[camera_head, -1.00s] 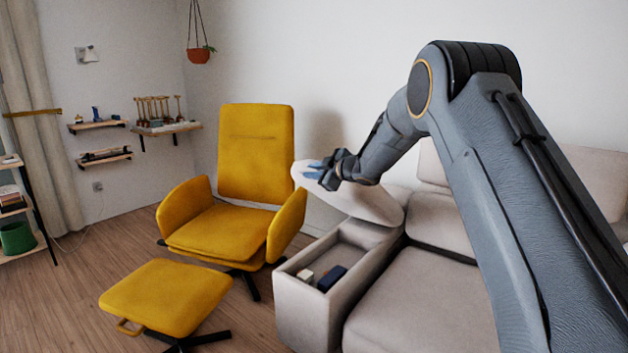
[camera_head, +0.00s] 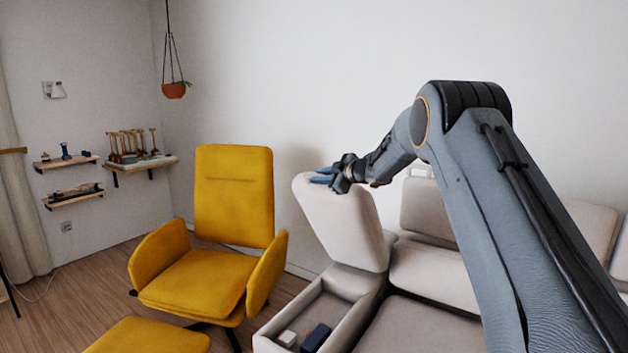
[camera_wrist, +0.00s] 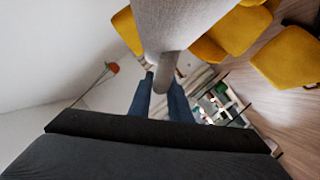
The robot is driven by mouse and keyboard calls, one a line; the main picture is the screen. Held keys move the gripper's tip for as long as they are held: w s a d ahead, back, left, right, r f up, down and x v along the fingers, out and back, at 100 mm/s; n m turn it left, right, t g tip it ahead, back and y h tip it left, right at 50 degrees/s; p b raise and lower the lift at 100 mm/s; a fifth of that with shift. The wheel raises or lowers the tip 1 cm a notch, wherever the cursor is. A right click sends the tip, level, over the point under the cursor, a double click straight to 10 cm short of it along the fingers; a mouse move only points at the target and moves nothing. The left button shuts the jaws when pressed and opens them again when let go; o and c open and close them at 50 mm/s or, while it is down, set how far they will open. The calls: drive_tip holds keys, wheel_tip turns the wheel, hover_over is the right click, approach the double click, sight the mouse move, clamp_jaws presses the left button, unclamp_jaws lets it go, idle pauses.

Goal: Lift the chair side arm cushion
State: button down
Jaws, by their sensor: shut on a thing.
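The chair side arm cushion (camera_head: 345,225) is a light grey padded lid on the sofa's arm. It stands steeply raised above an open storage box (camera_head: 305,310), its lower end at the back of the box. My gripper (camera_head: 324,174) is shut on the cushion's upper edge. In the wrist view the two blue fingers (camera_wrist: 164,88) close on a grey tab or edge of the cushion (camera_wrist: 180,22). Inside the box lie a small white item (camera_head: 286,338) and a dark blue item (camera_head: 315,338).
A yellow armchair (camera_head: 232,200) stands left of the sofa, with a yellow footstool (camera_head: 150,337) in front. The sofa seat (camera_head: 420,328) is to the right. Wall shelves (camera_head: 145,164) and a hanging plant (camera_head: 174,90) are at the back left. The wall is close behind.

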drive_tip(key=shift+w+d+r+p, duration=0.3)
drive_tip(key=shift+w+d+r, duration=0.1)
drive_tip(key=shift+w, duration=0.1)
drive_tip(key=c, duration=1.6)
unclamp_jaws()
drive_tip(key=shift+d, duration=0.15)
drive_tip(key=shift+c, duration=0.2)
drive_tip(key=b+v, duration=0.1)
drive_tip(key=v, duration=0.6)
drive_tip(key=shift+s+r, duration=0.2)
drive_tip(key=shift+s, duration=0.05)
drive_tip(key=shift+d, duration=0.2)
